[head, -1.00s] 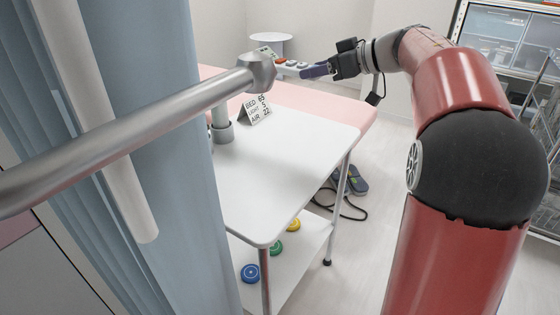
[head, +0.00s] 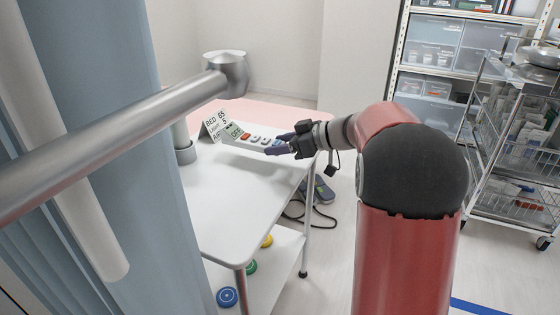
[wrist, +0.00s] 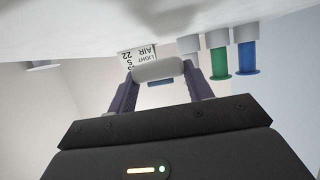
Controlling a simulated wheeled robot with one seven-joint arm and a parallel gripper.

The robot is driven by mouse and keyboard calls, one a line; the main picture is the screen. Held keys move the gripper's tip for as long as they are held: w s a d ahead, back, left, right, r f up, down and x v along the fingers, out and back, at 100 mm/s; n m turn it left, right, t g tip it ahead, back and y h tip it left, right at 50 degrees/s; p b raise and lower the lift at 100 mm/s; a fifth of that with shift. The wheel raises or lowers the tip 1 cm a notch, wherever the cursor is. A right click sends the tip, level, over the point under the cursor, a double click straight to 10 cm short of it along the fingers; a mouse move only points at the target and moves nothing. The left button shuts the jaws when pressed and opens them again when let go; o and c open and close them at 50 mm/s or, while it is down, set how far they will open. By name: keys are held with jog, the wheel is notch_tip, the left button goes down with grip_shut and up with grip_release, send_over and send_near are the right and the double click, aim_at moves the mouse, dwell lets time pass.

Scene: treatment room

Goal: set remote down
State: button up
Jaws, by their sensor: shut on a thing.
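The remote (head: 256,138) is a long pale handset with a small display and a row of coloured buttons. My gripper (head: 284,144) is shut on its right end, with the display end pointing left.
A metal rail (head: 120,135) and a blue curtain (head: 130,170) take up the left. A pink bed (head: 290,116) lies behind the table. Blue, green and yellow round pieces are on the lower shelf (head: 268,280). A wire trolley (head: 515,150) stands right. The table's front is clear.

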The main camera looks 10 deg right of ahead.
aim_at(280, 167)
jog(key=shift+s+f+b, duration=0.2)
jog(key=shift+f+b, duration=0.15)
jog(key=shift+f, duration=1.7)
jog(key=shift+f, duration=0.1)
jog(key=o, duration=1.1)
jog(key=shift+a+f, duration=0.1)
jog(key=shift+c, duration=0.2)
